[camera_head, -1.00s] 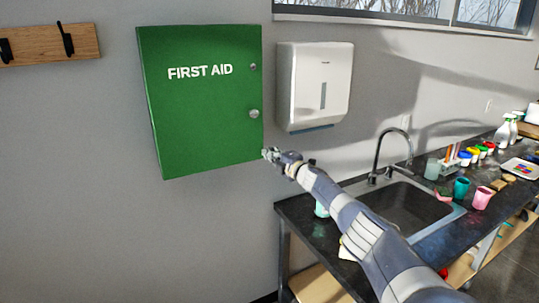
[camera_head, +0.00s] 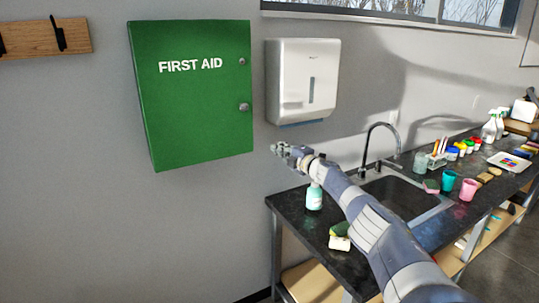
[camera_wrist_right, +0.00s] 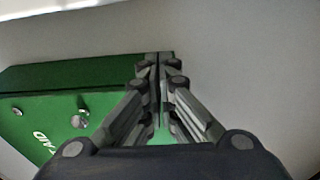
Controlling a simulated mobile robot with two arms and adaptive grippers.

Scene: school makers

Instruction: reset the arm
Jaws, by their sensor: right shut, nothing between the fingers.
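My right arm (camera_head: 365,225) reaches in from the lower right in the head view. Its gripper (camera_head: 277,149) is shut and empty, in front of the wall, to the right of and apart from the green first aid cabinet (camera_head: 192,105). The cabinet hangs on the wall with its door closed. In the right wrist view the gripper's fingers (camera_wrist_right: 160,62) are together, with the cabinet (camera_wrist_right: 45,100) behind and to the left. My left gripper is not in view.
A white dispenser (camera_head: 302,80) hangs right of the cabinet. Below the arm, a dark counter (camera_head: 290,205) holds a sink (camera_head: 398,197), a soap bottle (camera_head: 314,196), sponges (camera_head: 339,236) and cups (camera_head: 467,190). Coat hooks (camera_head: 58,34) are at upper left. Wall below the cabinet is clear.

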